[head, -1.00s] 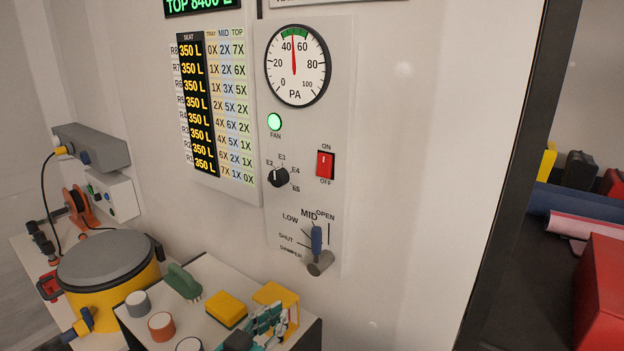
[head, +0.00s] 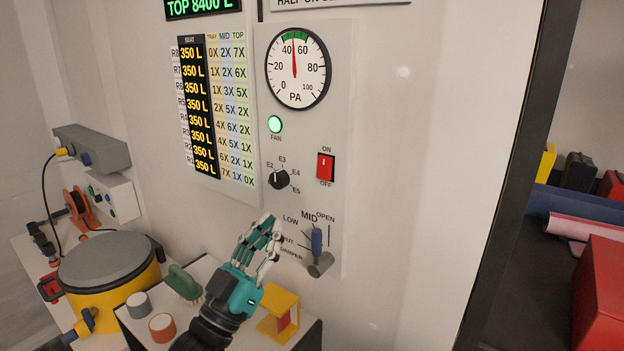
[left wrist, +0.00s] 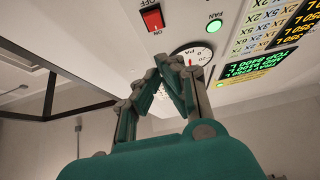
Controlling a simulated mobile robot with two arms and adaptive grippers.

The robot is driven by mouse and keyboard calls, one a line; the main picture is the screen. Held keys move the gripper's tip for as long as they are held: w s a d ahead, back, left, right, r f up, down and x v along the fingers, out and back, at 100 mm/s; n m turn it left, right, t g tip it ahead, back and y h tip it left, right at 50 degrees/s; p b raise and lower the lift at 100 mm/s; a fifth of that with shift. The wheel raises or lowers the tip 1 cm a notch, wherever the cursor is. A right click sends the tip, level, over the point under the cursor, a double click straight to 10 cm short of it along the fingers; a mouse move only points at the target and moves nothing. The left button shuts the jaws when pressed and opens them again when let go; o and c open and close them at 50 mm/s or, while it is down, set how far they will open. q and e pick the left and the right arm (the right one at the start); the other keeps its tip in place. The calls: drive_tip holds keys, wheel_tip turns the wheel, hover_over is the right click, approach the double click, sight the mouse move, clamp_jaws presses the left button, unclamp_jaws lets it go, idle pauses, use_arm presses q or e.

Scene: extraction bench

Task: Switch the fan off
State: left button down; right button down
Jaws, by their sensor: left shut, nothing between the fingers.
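The fan switch (head: 325,167) is a red rocker on the white wall panel, between the labels ON and OFF. It also shows in the left wrist view (left wrist: 152,18). The round FAN lamp (head: 275,124) is lit green, and the needle of the PA gauge (head: 298,67) points just below 50. My left gripper (head: 268,222) is teal and grey, shut and empty. It is below and left of the switch, in front of the panel's lower left part, apart from the switch. In the left wrist view its fingertips (left wrist: 172,62) meet. My right gripper is not in view.
A selector knob (head: 279,179) is left of the switch. The blue-handled damper lever (head: 317,240) is below it, close to my left gripper. A bench below holds a yellow drum (head: 90,298), a green brush (head: 184,282) and a yellow stand (head: 279,300).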

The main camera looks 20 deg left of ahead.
sight(324, 162)
use_arm(q)
drive_tip(key=p+x, duration=0.2)
drive_tip(key=x, duration=0.2)
drive_tip(key=w+f+p+x, duration=0.1)
drive_tip(key=x, duration=0.3)
drive_tip(key=f+p+x, duration=0.1)
drive_tip(key=p+x, duration=0.1)
drive_tip(key=x, duration=0.2)
drive_tip(key=shift+w+d+f+p, duration=0.1)
drive_tip(key=shift+w+d+p, duration=0.2)
drive_tip(key=shift+d, duration=0.05)
drive_tip(key=shift+f+b, duration=0.2)
drive_tip(key=shift+b, duration=0.15)
drive_tip(key=t+b, duration=0.1)
drive_tip(key=b, duration=0.2)
drive_tip(key=shift+w, duration=0.3)
